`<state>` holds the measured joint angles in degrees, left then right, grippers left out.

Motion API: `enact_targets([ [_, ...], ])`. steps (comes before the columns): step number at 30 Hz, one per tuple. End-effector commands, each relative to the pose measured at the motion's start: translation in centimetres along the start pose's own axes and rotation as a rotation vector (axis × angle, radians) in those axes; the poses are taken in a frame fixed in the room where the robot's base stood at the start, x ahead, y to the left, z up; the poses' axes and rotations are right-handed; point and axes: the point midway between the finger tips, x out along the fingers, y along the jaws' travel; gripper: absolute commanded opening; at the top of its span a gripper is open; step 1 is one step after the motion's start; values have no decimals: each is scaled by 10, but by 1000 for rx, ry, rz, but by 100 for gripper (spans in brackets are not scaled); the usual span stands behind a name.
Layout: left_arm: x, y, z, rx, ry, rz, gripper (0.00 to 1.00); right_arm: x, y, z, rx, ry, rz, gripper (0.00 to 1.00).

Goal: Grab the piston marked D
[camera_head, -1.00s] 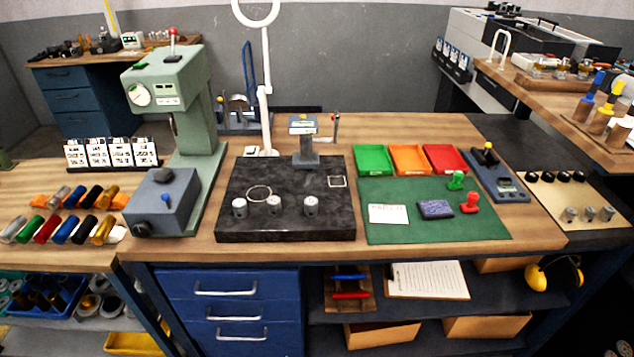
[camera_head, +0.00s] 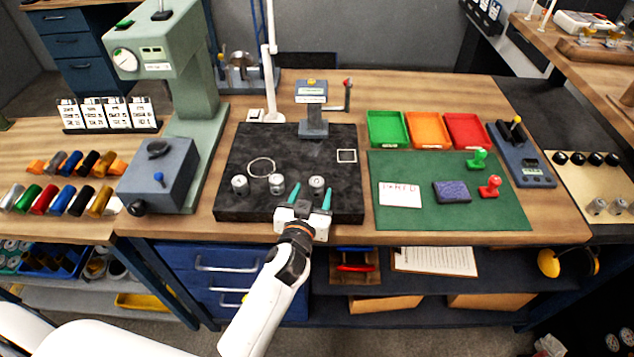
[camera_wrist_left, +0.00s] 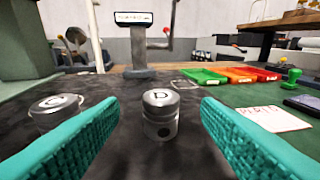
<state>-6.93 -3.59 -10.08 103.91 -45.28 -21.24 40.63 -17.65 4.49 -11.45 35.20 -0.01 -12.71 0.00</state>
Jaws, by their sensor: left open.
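Three short silver pistons stand upright on the black stone plate (camera_head: 236,150). The piston marked D (camera_head: 317,185) is the right-hand one. In the left wrist view it (camera_wrist_left: 161,115) stands centred, a little ahead of the fingers, with its letter on top and a dark hole in its side. The middle piston (camera_head: 276,184) and the left piston (camera_head: 239,185) stand to its left. One neighbour (camera_wrist_left: 57,110) shows partly behind the left finger. My left gripper (camera_head: 311,196) is open, its teal fingers pointing at the D piston from the front edge, with nothing between them. My right gripper is not seen.
A gauge stand (camera_head: 312,118) rises at the back of the plate. A green press (camera_head: 172,75) stands to the left. To the right lie a green mat (camera_head: 440,212), a card (camera_head: 400,194), stamps and coloured trays (camera_head: 428,128). The plate's front right is clear.

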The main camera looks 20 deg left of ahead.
Motion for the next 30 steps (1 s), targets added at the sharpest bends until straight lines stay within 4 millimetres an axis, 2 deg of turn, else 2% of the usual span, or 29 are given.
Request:
enact_targets([
  [5,16,0,-1,1,1,1,58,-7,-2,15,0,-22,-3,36],
  [12,47,-1,-5,1,0,0,58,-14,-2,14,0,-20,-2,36],
  [22,53,-1,-7,-1,1,0,58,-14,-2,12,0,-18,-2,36],
  [30,53,-1,-7,0,1,0,14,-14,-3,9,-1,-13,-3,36],
])
